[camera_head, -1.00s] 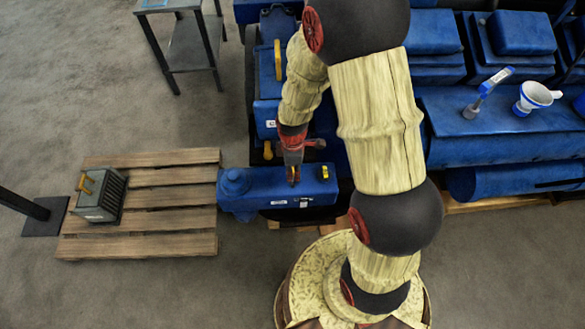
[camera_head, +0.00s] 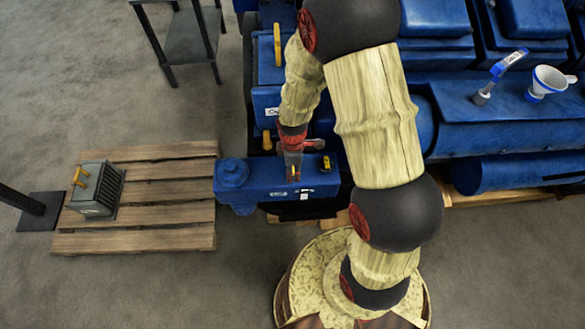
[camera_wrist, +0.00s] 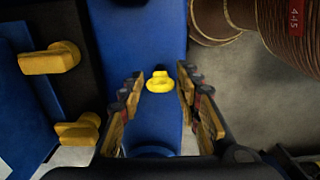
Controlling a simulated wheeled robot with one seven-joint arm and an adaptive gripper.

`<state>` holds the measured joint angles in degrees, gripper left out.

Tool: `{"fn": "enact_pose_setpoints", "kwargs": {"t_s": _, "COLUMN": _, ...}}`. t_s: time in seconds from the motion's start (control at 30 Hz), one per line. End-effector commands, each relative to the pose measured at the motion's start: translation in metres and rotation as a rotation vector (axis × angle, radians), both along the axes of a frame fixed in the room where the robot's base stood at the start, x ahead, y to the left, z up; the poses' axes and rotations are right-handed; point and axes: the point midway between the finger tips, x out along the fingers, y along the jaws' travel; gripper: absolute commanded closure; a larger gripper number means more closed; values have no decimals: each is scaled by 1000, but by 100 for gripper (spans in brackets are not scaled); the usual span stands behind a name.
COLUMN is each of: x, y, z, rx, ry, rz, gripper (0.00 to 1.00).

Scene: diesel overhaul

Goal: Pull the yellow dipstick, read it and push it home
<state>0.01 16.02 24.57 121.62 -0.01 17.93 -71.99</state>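The yellow dipstick handle (camera_head: 326,163) stands on top of the blue engine housing (camera_head: 262,180), near its right end. My gripper (camera_head: 293,176) is over the same housing, a little left of the handle in the head view. In the wrist view, the yellow handle (camera_wrist: 159,82) shows against the blue surface, between the lines of my two fingers and beyond their tips. My gripper (camera_wrist: 152,105) is open and empty, its fingers apart on either side. The dipstick's shaft is hidden below its handle.
Other orange-yellow handles (camera_wrist: 50,60) lie left in the wrist view. A pallet (camera_head: 180,213) with a grey finned box (camera_head: 100,190) is left of the engine. A white funnel (camera_head: 550,80) and a blue-handled tool (camera_head: 506,65) stand on the engine at right.

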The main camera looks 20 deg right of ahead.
Motion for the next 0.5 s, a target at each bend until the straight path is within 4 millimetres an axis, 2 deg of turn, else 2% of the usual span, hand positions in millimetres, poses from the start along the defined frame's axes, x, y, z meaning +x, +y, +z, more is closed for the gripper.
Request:
{"fn": "enact_pose_setpoints", "kwargs": {"t_s": 0.17, "x": 1, "y": 0, "z": 1, "rx": 0, "ry": -1, "rz": 0, "gripper": 55}}
{"fn": "enact_pose_setpoints", "kwargs": {"t_s": 0.5, "x": 2, "y": 0, "z": 6, "rx": 0, "ry": -3, "rz": 0, "gripper": 55}}
